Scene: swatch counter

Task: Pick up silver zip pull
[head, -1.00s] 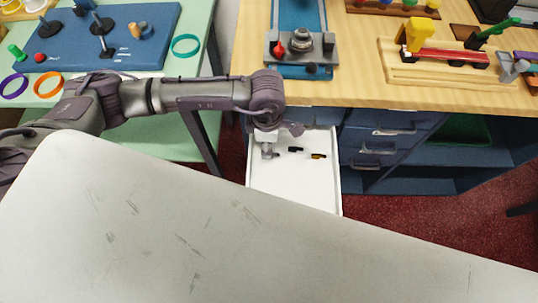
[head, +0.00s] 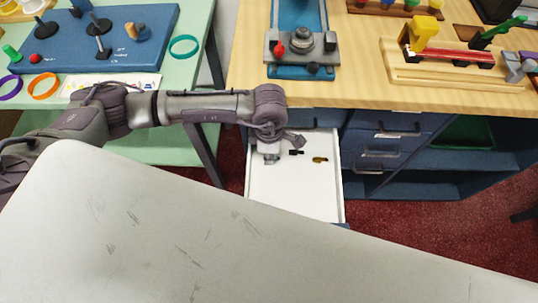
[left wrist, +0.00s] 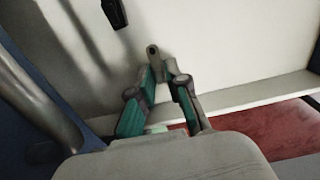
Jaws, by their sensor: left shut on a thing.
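The silver zip pull (left wrist: 153,58) shows in the left wrist view as a grey piece with a small hole near its end, standing out between the fingertips. My left gripper (left wrist: 161,88), with teal finger pads, is shut on it. In the head view my left gripper (head: 269,145) is over the left side of the open white drawer (head: 290,195), and its fingers are small and partly hidden by the wrist. The part of the pull between the pads is hidden. I cannot tell whether the pull touches the drawer floor. My right gripper is not in view.
A black zip pull (head: 296,152) and a gold one (head: 320,159) lie in the drawer to the right of my gripper. The wooden counter (head: 365,92) is above the drawer. A green table (head: 180,145) stands at left. The drawer's front part is clear.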

